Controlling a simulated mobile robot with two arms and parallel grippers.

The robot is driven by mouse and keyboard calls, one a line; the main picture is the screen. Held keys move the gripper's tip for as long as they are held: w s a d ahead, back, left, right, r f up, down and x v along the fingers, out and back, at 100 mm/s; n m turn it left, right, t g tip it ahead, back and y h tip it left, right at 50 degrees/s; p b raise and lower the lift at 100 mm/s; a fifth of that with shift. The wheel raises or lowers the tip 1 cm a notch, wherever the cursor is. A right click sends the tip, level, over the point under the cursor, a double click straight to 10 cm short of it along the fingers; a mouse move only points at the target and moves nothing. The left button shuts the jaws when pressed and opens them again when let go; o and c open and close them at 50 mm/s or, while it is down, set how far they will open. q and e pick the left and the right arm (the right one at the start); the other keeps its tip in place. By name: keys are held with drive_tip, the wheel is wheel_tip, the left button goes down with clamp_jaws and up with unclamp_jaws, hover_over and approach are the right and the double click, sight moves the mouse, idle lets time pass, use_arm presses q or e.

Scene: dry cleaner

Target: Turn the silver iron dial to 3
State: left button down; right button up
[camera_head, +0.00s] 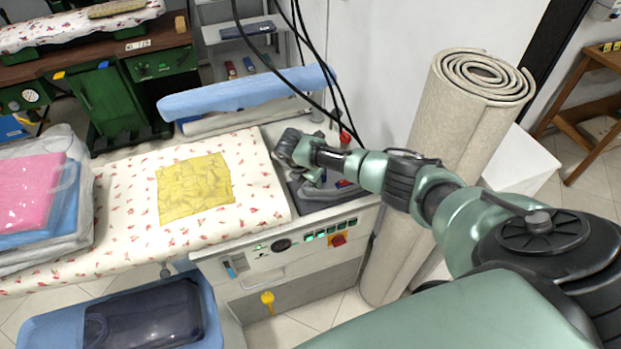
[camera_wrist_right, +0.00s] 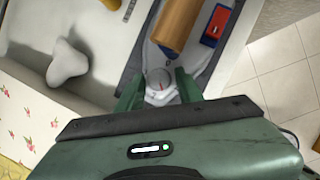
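In the right wrist view the iron's pale round dial (camera_wrist_right: 158,80) carries a small red mark. I cannot read any numbers on it. The iron's brown cylindrical handle (camera_wrist_right: 178,22) rises just beyond the dial, over the grey iron body. The two green fingers of my right gripper (camera_wrist_right: 159,90) stand apart on either side of the dial. Gaps seem to show between fingers and dial, but contact is hard to tell. In the head view my right arm reaches over the dark iron rest and hides most of the iron. My left gripper is not in view.
A red and blue item (camera_wrist_right: 215,25) lies right of the handle. A pressing board with a yellow cloth (camera_head: 195,188) is left of the arm. The control panel (camera_head: 290,245) is in front. A rolled carpet (camera_head: 440,140) stands close to my right arm. Black cables hang behind.

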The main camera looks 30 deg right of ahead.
drive_tip(key=c, duration=0.6)
clamp_jaws()
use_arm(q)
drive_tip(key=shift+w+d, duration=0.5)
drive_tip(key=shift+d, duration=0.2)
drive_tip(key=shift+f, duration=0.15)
use_arm(e)
drive_tip(key=shift+w+a+m, duration=0.1)
drive_tip(key=shift+m, duration=0.2)
